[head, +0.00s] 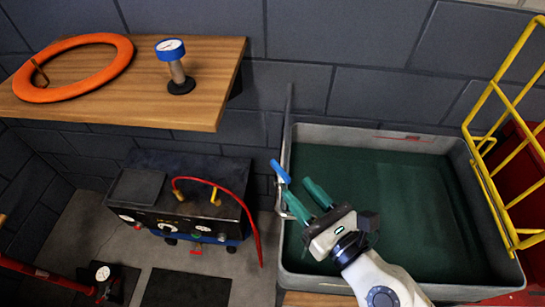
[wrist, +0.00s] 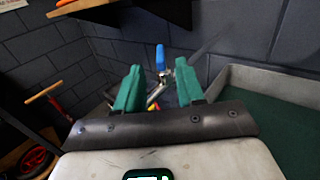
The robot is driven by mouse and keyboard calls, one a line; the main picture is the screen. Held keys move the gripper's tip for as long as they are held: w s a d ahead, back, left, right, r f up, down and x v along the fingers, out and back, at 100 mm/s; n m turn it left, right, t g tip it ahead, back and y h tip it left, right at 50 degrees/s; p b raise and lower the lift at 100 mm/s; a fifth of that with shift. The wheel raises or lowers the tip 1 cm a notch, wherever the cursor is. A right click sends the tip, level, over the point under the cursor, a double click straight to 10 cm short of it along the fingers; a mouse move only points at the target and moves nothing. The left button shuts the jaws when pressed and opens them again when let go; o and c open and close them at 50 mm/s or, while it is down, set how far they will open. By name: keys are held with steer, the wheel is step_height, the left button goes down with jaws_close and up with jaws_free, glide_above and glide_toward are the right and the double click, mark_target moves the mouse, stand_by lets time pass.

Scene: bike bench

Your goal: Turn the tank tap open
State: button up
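The tank tap has a blue lever handle (head: 280,172) at the left wall of the grey tank (head: 468,190), in the head view. In the wrist view the blue handle (wrist: 160,57) stands upright above a metal tap body (wrist: 166,73), just beyond and between my fingertips. My gripper (head: 298,188) has two green fingers, apart and empty, pointing toward the tap; it also shows in the wrist view (wrist: 160,82). Whether a finger touches the handle I cannot tell. The lower tap is partly hidden by the near finger in the head view.
A wooden shelf (head: 205,100) holds an orange ring (head: 75,88) and a blue-topped gauge (head: 173,65). A dark compressor (head: 175,235) with a red hose (head: 248,205) stands left of the tank. A yellow rack (head: 495,130) is at the right. Dark green water fills the tank.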

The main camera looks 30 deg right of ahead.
mark_target(275, 162)
steer(key=w, duration=0.3)
steer(key=w+p, duration=0.1)
steer(key=w, duration=0.5)
steer(key=shift+w+a, duration=0.2)
steer(key=shift+a, duration=0.1)
jaws_close()
